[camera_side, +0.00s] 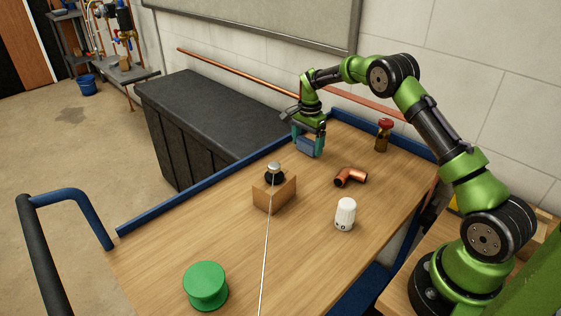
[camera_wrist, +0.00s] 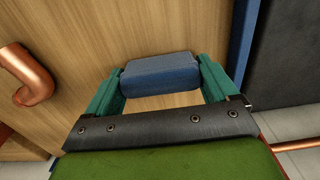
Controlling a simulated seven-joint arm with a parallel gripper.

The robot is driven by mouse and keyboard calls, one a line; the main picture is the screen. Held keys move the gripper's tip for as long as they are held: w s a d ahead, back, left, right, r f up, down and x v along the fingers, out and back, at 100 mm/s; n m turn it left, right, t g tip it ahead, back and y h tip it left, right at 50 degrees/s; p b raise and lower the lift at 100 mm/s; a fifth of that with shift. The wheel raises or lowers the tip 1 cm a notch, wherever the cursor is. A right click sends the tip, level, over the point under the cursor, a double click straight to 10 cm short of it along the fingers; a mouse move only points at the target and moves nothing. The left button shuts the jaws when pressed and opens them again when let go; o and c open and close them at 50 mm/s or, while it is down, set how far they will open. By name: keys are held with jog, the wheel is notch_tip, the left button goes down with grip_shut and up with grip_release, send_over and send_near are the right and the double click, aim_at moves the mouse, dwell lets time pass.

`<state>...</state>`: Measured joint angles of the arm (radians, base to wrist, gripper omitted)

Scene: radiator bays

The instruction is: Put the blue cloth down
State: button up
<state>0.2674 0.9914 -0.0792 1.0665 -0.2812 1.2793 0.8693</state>
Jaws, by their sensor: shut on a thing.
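The blue cloth (camera_wrist: 160,73) is a rolled or folded bundle held between the two teal fingers of my gripper (camera_wrist: 158,85) in the wrist view. In the side view my gripper (camera_side: 308,138) points down over the far end of the wooden bench top (camera_side: 200,240), near its blue back rail. The cloth (camera_side: 306,147) shows there between the fingers, low over the wood. I cannot tell whether it touches the bench.
A copper elbow (camera_side: 350,177), a white valve head (camera_side: 345,214), a red-capped bottle (camera_side: 383,135), a wooden block (camera_side: 274,196) with a metal-topped fitting (camera_side: 274,171) and a green spool (camera_side: 205,286) stand on the bench. A dark chest (camera_side: 205,115) stands beyond the rail.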

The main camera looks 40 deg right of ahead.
jog(key=shift+f, duration=0.2)
jog(key=o, duration=0.8)
jog(key=shift+r, duration=0.1)
notch_tip(320, 180, up, 12)
notch_tip(320, 180, up, 8)
jog(key=n+t, duration=0.2)
jog(key=n, duration=0.1)
send_over(308, 140)
jog(key=s+a, duration=0.4)
jog(key=a, duration=0.1)
jog(key=s+a+r+n+t+y, duration=0.1)
jog(key=s+a+r+n+t, duration=0.1)
jog(key=s+a+r+n, duration=0.35)
jog(key=s+a+n+t, duration=0.1)
jog(key=s+a, duration=0.2)
jog(key=s, duration=0.3)
jog(key=s+a+f+n+t, duration=0.1)
jog(key=s+a+n, duration=0.1)
jog(key=s, duration=0.5)
jog(key=s+a+f+n+t+y, duration=0.1)
jog(key=s+a+n, duration=0.1)
jog(key=s+a, duration=0.2)
jog(key=shift+s+a+f+n, duration=0.1)
jog(key=shift+s+a+n, duration=0.1)
jog(key=shift+s, duration=0.65)
jog(key=shift+s+a+n, duration=0.1)
jog(key=shift+s+a, duration=0.1)
jog(key=shift+s, duration=0.65)
